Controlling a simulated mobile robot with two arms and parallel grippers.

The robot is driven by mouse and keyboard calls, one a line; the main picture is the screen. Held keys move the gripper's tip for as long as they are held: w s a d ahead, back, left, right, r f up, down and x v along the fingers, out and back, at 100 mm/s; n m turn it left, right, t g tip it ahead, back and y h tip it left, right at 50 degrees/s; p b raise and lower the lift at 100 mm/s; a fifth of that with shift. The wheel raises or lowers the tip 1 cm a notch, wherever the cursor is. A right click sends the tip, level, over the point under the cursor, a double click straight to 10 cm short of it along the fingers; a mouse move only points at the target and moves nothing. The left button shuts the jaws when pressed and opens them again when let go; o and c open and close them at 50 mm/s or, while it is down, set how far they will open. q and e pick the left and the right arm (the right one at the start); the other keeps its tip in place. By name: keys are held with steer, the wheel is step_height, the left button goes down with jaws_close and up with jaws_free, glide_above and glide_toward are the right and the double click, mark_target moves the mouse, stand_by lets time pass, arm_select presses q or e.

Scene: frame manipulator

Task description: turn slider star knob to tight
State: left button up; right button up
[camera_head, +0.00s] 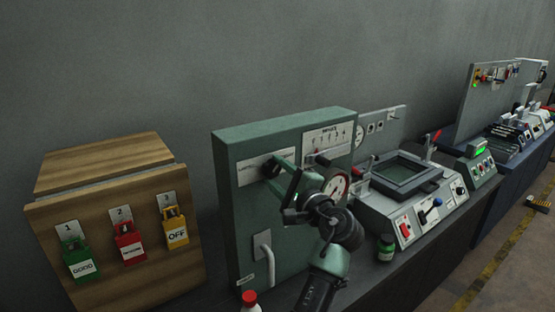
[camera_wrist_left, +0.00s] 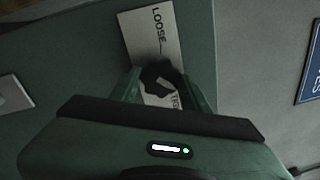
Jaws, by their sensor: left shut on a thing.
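The black star knob (camera_head: 270,167) sits at the upper left of the green cabinet front (camera_head: 228,190), over a white label plate. In the left wrist view the knob (camera_wrist_left: 158,76) shows between my fingers, and the plate (camera_wrist_left: 152,35) reads "LOOSE" at one end; the text at the other end is partly hidden. My left gripper (camera_head: 278,170) reaches the knob from the front right and is shut on it; it also shows in the left wrist view (camera_wrist_left: 160,88). The gripper body hides part of the knob. My right gripper is not in view.
A wooden board (camera_head: 120,240) with green, red and yellow locks stands at left. A round gauge (camera_head: 337,187), a handle (camera_head: 264,258) and an upper label panel (camera_head: 326,140) are on the cabinet. A red-capped bottle (camera_head: 250,299) stands in front. A control console (camera_head: 405,215) stands at right.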

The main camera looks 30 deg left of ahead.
arm_select(q)
steer(key=m+p, duration=0.1)
steer(key=r+m+p, duration=0.1)
steer(key=shift+m, duration=0.4)
steer(key=shift+f+m+p, duration=0.15)
steer(key=shift+m+p, duration=0.3)
steer(key=shift+m, duration=1.15)
steer(key=shift+a, duration=0.1)
steer(key=o, duration=1.4)
steer(key=shift+c, duration=0.2)
steer(key=shift+a+f, duration=0.1)
steer(key=shift+f, duration=0.2)
